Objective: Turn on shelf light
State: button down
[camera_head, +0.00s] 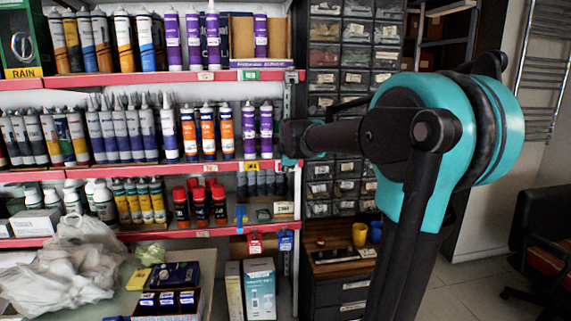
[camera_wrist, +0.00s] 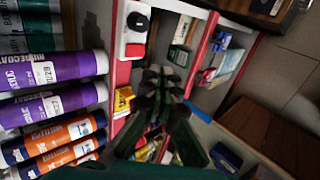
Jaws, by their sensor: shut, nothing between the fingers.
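A small white switch box (camera_wrist: 133,31) with a red part and a dark part is mounted on the shelf's upright, at the top of the wrist view. I cannot tell its on or off state. My gripper (camera_wrist: 163,78) is shut and empty, with its fingertips below and right of the switch box in that view; I cannot tell the exact gap. In the head view my gripper (camera_head: 290,140) is beside the right end of the red-edged shelves (camera_head: 200,168).
Purple tubes (camera_wrist: 52,72) and orange tubes (camera_wrist: 65,138) stand close to my gripper on the shelf. Parts drawers (camera_head: 340,55) stand behind my arm. A plastic bag (camera_head: 75,255) lies on the front table. Open floor (camera_head: 470,275) shows at the right.

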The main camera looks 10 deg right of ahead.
jog(key=w+f, duration=0.3)
jog(key=w, duration=0.3)
jog(key=shift+w, duration=0.25)
jog(key=shift+w+f, duration=0.1)
jog(key=shift+w, duration=0.2)
dwell(0.4)
jog(key=shift+r, duration=0.8)
